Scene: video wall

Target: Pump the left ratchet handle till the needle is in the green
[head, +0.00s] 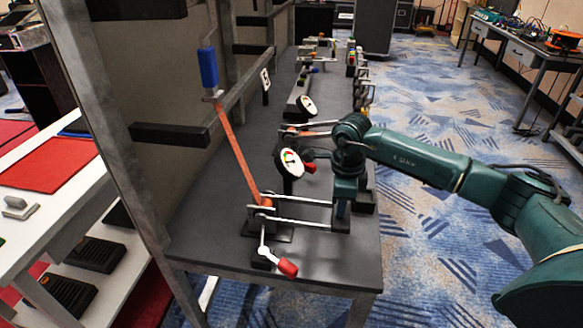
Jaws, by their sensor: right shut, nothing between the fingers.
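An orange ratchet lever (235,152) with a blue grip (208,68) rises from a pivot on the grey bench, tilted up and to the left. A round white gauge (289,163) with coloured sectors stands just behind the pivot; its needle is too small to read. My right gripper (341,209) points down over the bench's right side, right of the gauge and lever. It is shut and empty, well apart from the blue grip. My left gripper is out of view. A second orange lever (308,133) lies nearly level farther back, partly hidden by my right arm.
A small crank with a red grip (287,268) sticks out at the bench's front. A red knob (310,167) is beside the gauge. A second gauge (307,106) stands behind. A grey frame post (105,120) and dark crossbars flank the lever's left. Carpet at right is open.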

